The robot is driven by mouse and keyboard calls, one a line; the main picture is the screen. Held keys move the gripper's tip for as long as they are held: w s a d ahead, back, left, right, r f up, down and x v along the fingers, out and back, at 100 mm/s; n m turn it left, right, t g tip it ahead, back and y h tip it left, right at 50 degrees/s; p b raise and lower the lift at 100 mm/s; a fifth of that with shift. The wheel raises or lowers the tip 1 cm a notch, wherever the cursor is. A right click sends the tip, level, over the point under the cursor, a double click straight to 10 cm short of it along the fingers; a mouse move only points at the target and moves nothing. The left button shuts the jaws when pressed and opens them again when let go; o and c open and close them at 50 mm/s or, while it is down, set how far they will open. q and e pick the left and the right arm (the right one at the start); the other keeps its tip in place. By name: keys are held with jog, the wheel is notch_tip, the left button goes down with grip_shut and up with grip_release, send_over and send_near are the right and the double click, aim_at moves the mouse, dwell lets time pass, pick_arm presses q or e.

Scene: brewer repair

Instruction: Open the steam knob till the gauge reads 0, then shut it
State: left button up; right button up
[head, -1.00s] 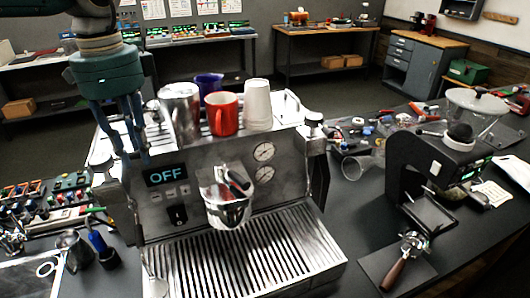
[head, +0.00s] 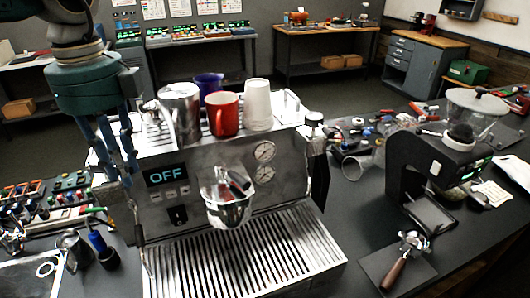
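The espresso machine (head: 205,160) stands on the dark counter, and its display (head: 166,175) reads OFF. Two round white gauges (head: 264,151) sit one above the other on its front; their needles are too small to read. A dark-topped knob (head: 315,119) stands at the machine's top right corner. My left gripper (head: 121,178) points down at the machine's left front corner, fingers slightly apart. Its fingers cover the spot of the left knob, so I cannot tell whether they touch or grip it. My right gripper is out of view.
A metal pitcher (head: 179,112), a red mug (head: 222,115), a blue cup and white cups (head: 257,105) stand on the machine's top, close to my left gripper. A grinder (head: 435,165) and a portafilter (head: 406,258) are at the right. Small tools crowd the left counter.

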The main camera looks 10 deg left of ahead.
pick_arm(q)
jog(key=s+a+m, duration=0.1)
jog(key=m, duration=0.2)
jog(key=s+a+m, duration=0.1)
jog(key=s+m, duration=0.1)
jog(key=m, duration=0.2)
jog(key=s+a+m, duration=0.1)
jog(key=a+m, duration=0.1)
jog(key=m, duration=0.1)
jog(key=shift+s+m, duration=0.2)
jog(key=shift+m, duration=0.1)
jog(key=o, duration=0.5)
jog(key=shift+s+a, duration=0.1)
jog(key=shift+s, duration=0.05)
jog(key=shift+r, duration=3.5)
